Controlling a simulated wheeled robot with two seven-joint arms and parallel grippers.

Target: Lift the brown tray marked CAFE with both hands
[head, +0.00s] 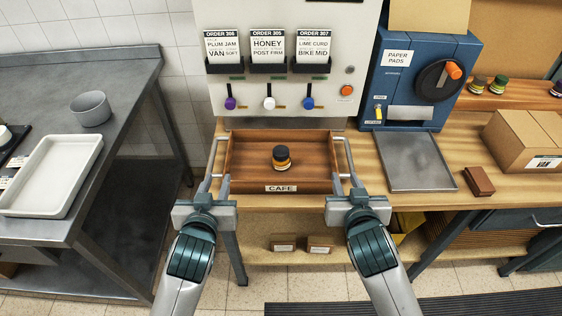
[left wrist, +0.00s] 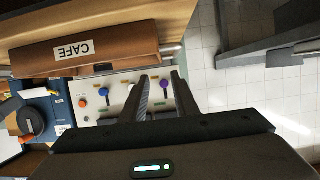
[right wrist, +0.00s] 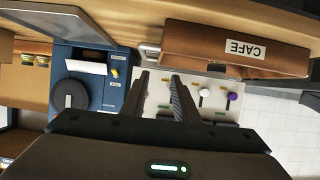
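The brown wooden tray (head: 245,172) lies on the wooden counter in front of the dispenser panel. Its CAFE label (head: 281,188) is on the near wall, and a dark-lidded jar (head: 281,158) stands inside. A pale handle sticks out on its left (head: 213,157) and right (head: 345,155) side. My left gripper (head: 217,182) is open at the near end of the left handle. My right gripper (head: 346,181) is open near the right handle. Both wrist views show a gap between the fingers, with the tray beyond (left wrist: 120,55) (right wrist: 195,45). I see no clear grip on either handle.
The white panel (head: 285,95) with order cards and coloured levers stands behind the tray. A blue machine (head: 400,90), metal plate (head: 415,165) and cardboard box (head: 525,140) are to the right. A steel table (head: 120,65) with a white tray (head: 55,175) and grey bowl (head: 91,108) is left.

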